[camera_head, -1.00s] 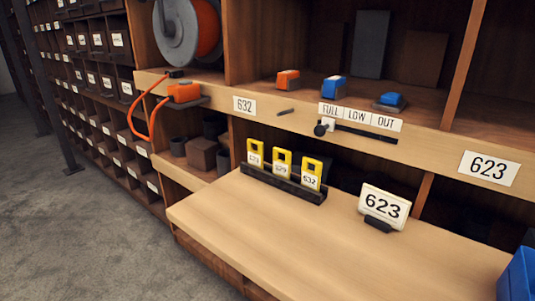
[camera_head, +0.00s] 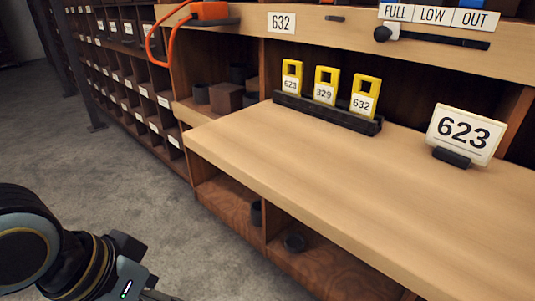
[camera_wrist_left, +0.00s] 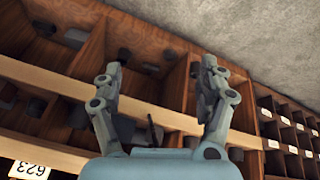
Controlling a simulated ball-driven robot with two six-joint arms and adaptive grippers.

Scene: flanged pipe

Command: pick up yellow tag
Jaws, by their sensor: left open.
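Three yellow tags stand upright in a dark rack (camera_head: 318,111) at the back of the wooden counter. In the head view they read 623 (camera_head: 291,77), 329 (camera_head: 326,86) and 632 (camera_head: 364,98), from left to right. Each has a square hole near its top. My left arm shows at the lower left of the head view, low and apart from the rack. In the left wrist view my left gripper (camera_wrist_left: 158,80) is open, with its fingers spread and nothing between them. The tags cannot be made out there. My right gripper is not in view.
A white 623 sign (camera_head: 465,133) stands on the counter right of the rack. An orange tool (camera_head: 209,12) with an orange cable sits on a ledge above left. A slider (camera_head: 440,38) lies under the FULL, LOW, OUT labels. The counter (camera_head: 330,170) in front is clear.

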